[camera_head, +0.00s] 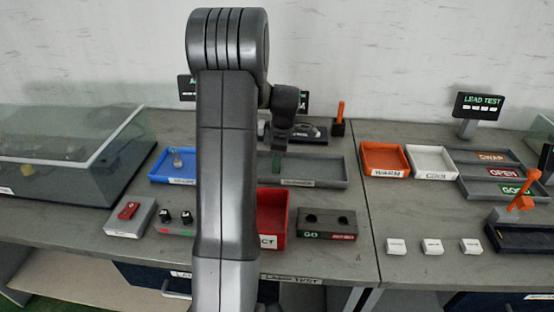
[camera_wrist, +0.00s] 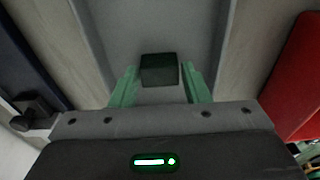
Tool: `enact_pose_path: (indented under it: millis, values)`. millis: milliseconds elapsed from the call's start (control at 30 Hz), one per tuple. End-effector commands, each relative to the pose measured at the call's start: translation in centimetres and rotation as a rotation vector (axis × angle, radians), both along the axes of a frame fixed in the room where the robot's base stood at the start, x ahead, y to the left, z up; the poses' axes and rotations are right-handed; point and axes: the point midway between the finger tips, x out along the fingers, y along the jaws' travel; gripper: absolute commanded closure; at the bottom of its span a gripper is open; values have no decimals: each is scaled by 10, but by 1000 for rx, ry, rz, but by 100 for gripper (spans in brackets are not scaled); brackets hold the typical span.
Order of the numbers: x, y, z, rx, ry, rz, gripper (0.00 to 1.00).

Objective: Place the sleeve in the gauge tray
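A small dark block (camera_wrist: 159,70), which looks like the sleeve, shows between my green fingertips in the wrist view. My gripper (camera_wrist: 159,80) has one finger on each side of it, very close to its sides. I cannot tell whether the fingers touch it. Below is a long grey tray (camera_head: 325,172), probably the gauge tray; its label is too small to read. In the head view my gripper (camera_head: 277,163) points down at the left part of this tray, with the fingertips low inside its outline. My arm hides part of the tray's left side, and the sleeve cannot be made out there.
A blue tray (camera_head: 158,168) with a small part stands left, and a red bin (camera_head: 272,215) is in front of the grey tray. A dark GO block (camera_head: 327,222) with two holes sits right of the bin. Orange (camera_head: 383,155) and white (camera_head: 430,158) trays stand further right.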

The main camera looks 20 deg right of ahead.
Motion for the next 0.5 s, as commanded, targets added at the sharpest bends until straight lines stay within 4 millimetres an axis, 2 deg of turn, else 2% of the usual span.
enact_pose_path:
  millis: [33,67,333,500]
  values:
    - [0,0,0,0,0,0,47]
    - [0,0,0,0,0,0,43]
    - [0,0,1,0,0,0,43]
    - [0,-2,15,-1,-2,0,43]
